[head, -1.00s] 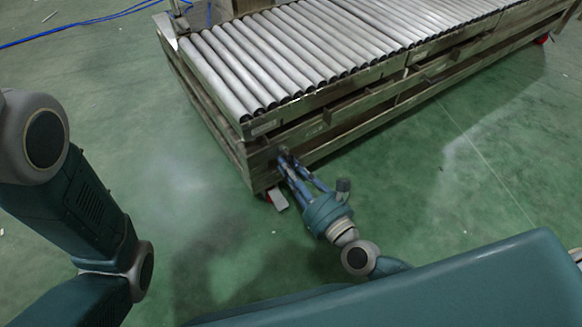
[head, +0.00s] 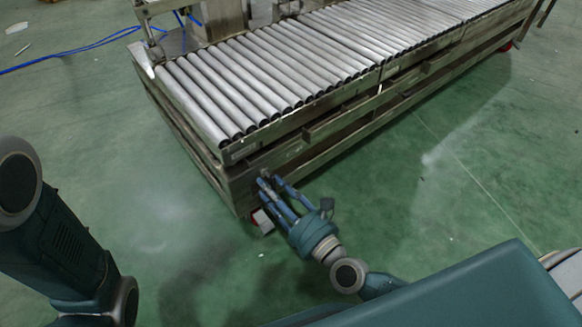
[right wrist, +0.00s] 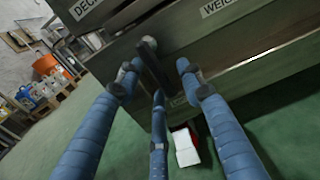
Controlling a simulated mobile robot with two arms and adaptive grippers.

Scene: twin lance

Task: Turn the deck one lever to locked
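The deck one lever (right wrist: 154,68) is a dark bar with a round grey pivot at its top, on the front of the metal roller deck (head: 243,152). In the right wrist view it hangs down, slightly tilted, below a partly cut-off label starting "DEC" (right wrist: 88,8). My right gripper (head: 271,182) is at the deck's near corner. In the right wrist view its blue fingers (right wrist: 158,72) are spread open around the lever, one on each side and one below. I cannot tell whether any finger touches it. My left gripper is out of view; only my left arm shows.
A second label starting "WEIG" (right wrist: 217,5) is at the upper right of the wrist view. A red caster with a white pedal (right wrist: 185,148) sits under the deck corner. A blue cable (head: 75,52) lies on the green floor at the back left. The floor right of the deck is clear.

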